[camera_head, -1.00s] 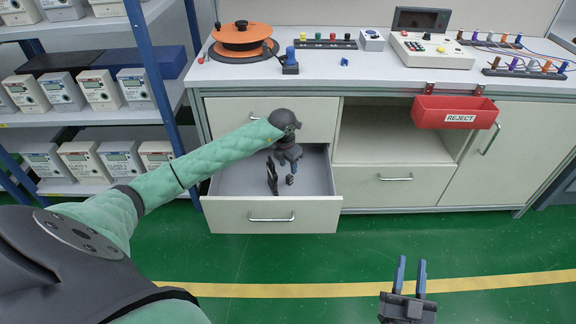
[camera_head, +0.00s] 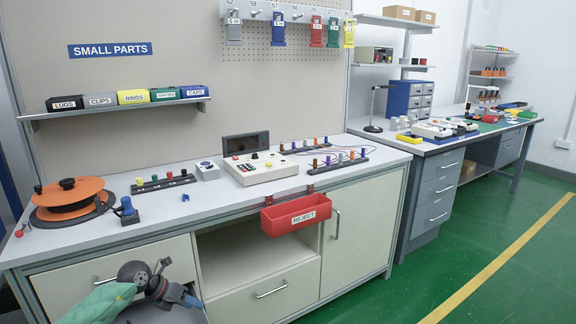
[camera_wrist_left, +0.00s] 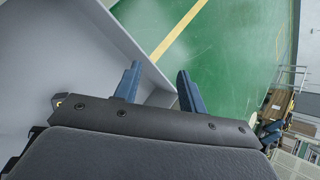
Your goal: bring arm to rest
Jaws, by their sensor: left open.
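My left arm comes in at the bottom left of the head view, with a green sleeve and a dark wrist. My left gripper (camera_head: 186,299) is low in front of the bench, near the open drawer area, and is partly cut off by the lower edge. In the left wrist view its two blue fingers (camera_wrist_left: 158,88) stand apart with nothing between them. Beside and behind them is a grey drawer wall (camera_wrist_left: 130,40), with green floor beyond. My right gripper is outside both current views.
The white workbench (camera_head: 230,197) carries an orange reel (camera_head: 72,200), a meter test unit (camera_head: 258,167) and terminal strips. A red reject bin (camera_head: 296,214) hangs on its front edge. A second bench (camera_head: 440,145) stands at right. Green floor (camera_head: 440,262) is clear at lower right.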

